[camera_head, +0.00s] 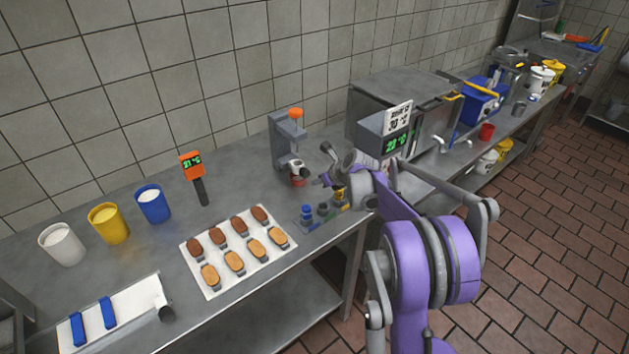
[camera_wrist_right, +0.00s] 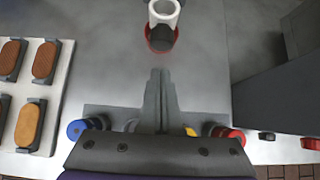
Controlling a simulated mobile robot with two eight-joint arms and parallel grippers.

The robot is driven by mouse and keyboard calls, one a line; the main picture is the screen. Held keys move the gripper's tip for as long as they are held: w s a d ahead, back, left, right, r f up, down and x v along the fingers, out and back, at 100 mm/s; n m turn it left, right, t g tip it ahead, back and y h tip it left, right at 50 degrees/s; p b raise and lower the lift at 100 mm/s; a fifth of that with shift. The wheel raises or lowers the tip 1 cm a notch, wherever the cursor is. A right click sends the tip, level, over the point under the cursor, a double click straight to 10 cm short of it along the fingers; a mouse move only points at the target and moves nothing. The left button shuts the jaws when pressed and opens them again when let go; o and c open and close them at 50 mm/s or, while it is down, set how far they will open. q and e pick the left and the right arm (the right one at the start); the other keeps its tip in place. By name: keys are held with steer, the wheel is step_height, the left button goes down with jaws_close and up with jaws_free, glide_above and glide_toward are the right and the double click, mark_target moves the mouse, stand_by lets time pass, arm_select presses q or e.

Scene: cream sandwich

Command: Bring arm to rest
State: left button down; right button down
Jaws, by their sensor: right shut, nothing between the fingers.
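My right arm, purple and grey, reaches in from the lower right in the head view. Its gripper (camera_head: 320,181) is over the worktop beside the small holder with coloured tools (camera_head: 307,213). In the right wrist view the two grey fingers (camera_wrist_right: 160,78) are together with nothing between them. They point toward a red cup (camera_wrist_right: 161,40) under a white nozzle and stop short of it. The arm partly hides the tool holder. My left gripper is not in view.
A white tray (camera_head: 212,290) of cream and brown biscuits lies left of the gripper. A grey press with an orange knob (camera_head: 296,115) stands behind it. A grey box with a green display (camera_head: 390,130) is close on the right. White, yellow (camera_head: 108,222) and blue cups stand further left.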

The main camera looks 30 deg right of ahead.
steer(key=shift+s+a+f+v, duration=0.25)
steer(key=shift+a+v, duration=0.1)
steer(key=shift+v, duration=5.1)
steer(key=s+a+f+n+g, duration=0.1)
steer(key=s+a+n, duration=0.5)
steer(key=a+n, duration=0.25)
steer(key=s+a+f+n+g, duration=0.1)
steer(key=s+a+n, duration=0.4)
steer(key=a+n, duration=0.35)
steer(key=s+a+f+n, duration=0.3)
steer(key=s+a+n, duration=0.1)
steer(key=s+n, duration=0.4)
steer(key=s+a+f+n+g, duration=0.1)
steer(key=s+a+f+n, duration=0.2)
steer(key=s+n, duration=0.5)
steer(key=shift+s+a+f+n+g+h, duration=0.35)
steer(key=shift+a+n, duration=0.25)
steer(key=shift+n, duration=0.4)
steer(key=shift+w+r, duration=0.1)
